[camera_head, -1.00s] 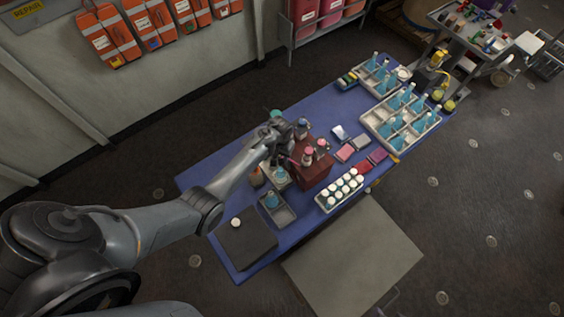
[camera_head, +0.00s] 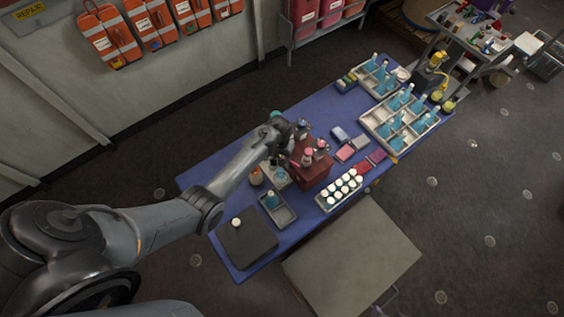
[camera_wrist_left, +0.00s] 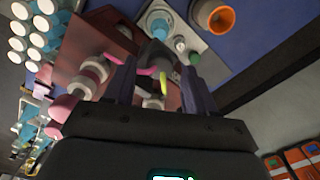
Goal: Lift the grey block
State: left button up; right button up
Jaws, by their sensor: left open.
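A small grey block (camera_head: 361,141) lies on the blue table in the head view, beside a pale blue-grey block (camera_head: 340,132) and several pink, red and purple ones. My left gripper (camera_head: 286,153) is to the left of these blocks, above the table at the left side of a dark red box (camera_head: 314,176). In the left wrist view the left gripper (camera_wrist_left: 160,88) has its fingers apart. Small pink and yellow-green pieces show between them; I cannot tell what they are. The grey block cannot be made out in the wrist view. My right gripper is out of view.
The red box with pink-topped bottles stands between the left gripper and the blocks. A tray of white-capped bottles (camera_head: 327,204) is in front of it. Divided trays (camera_head: 371,122) with blue bottles fill the table's far right. An orange cup (camera_wrist_left: 221,19) shows in the wrist view.

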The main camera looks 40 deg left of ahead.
pick_arm(q)
jog(key=shift+r+p, duration=1.65)
jog(key=shift+r, duration=1.25)
